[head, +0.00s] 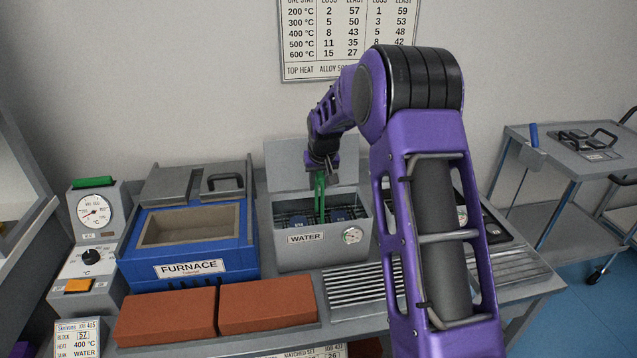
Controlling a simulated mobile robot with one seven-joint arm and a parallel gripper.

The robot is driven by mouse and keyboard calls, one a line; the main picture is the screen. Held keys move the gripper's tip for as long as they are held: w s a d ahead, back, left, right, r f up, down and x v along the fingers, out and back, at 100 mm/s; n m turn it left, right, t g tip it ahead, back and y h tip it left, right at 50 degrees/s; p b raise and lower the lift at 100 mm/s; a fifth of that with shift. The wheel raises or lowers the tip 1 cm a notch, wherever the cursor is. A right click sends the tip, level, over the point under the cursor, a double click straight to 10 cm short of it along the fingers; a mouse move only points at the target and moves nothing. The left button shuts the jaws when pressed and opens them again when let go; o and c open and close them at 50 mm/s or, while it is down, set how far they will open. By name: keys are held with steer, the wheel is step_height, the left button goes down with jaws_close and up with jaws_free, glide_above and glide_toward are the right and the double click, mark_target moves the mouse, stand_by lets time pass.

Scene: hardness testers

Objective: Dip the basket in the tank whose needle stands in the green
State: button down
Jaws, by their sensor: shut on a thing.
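The tank labelled WATER (305,238) stands open, with its grey lid raised behind it. A round dial (352,235) on its front has a coloured face; its needle is too small to read. My gripper (321,172) is above this tank, shut on an upright green handle (319,192). The handle reaches down into the tank opening, where the dark basket (318,218) shows with blue pieces in or beside it. Its depth in the liquid cannot be told. A second dial (462,215) shows right of my arm; its tank is mostly hidden by the arm.
The blue furnace (190,268) stands left with an open chamber. Red-brown bricks (265,303) and a ribbed rack (360,286) lie in front. A control box (92,245) stands far left. A card (78,338) reads 400 °C and tank WATER. A grey cart (580,150) is right.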

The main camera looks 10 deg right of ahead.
steer(key=shift+r, duration=0.3)
steer(key=shift+r+p, duration=0.55)
steer(key=shift+r, duration=0.2)
steer(key=shift+f, duration=0.1)
steer(key=shift+f+b, duration=0.55)
steer(key=shift+f, duration=0.3)
steer(key=shift+r, duration=0.15)
steer(key=shift+r+p, duration=3.7)
steer(key=shift+r, duration=2)
